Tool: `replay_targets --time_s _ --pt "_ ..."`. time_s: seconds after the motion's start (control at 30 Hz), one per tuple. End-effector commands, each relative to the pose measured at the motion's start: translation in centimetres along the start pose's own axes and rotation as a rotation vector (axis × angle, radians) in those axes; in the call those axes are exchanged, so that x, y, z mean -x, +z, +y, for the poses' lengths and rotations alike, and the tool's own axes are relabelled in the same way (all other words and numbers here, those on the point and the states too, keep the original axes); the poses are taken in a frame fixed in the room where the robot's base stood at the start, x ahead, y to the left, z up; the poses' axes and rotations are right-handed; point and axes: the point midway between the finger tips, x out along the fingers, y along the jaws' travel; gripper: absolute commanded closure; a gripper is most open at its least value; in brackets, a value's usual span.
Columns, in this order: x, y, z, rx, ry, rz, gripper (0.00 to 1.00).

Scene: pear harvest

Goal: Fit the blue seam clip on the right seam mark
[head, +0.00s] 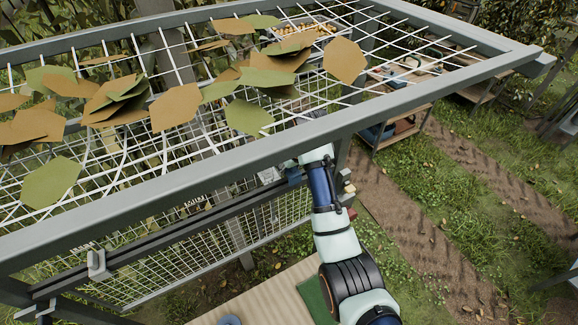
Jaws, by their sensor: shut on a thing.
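My arm reaches up from the bottom right, and its wrist end bends left just under the grey front beam. My gripper (292,168) is small here and partly hidden by that beam. It is shut on a small blue piece, which looks like the blue seam clip (294,176), close to the upright wire mesh panel (215,240). Its fingers cannot be made out, nor whether the clip touches the mesh. The right seam mark cannot be told apart in this view.
A wire canopy with brown and green leaves (175,107) spreads above, edged by a grey beam (200,165). Small beige blocks (346,188) sit just right of my wrist. A pale board (265,295) lies below, with a blue-grey disc (229,320). Wooden shelves (405,125) stand behind right.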

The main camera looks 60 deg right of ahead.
Motion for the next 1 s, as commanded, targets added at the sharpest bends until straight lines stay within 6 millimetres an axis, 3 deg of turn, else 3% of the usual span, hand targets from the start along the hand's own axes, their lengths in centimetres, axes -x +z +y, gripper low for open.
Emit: replay_targets --time_s 1.0 --pt "-2.1 0.9 0.0 0.000 0.000 0.000 0.86"
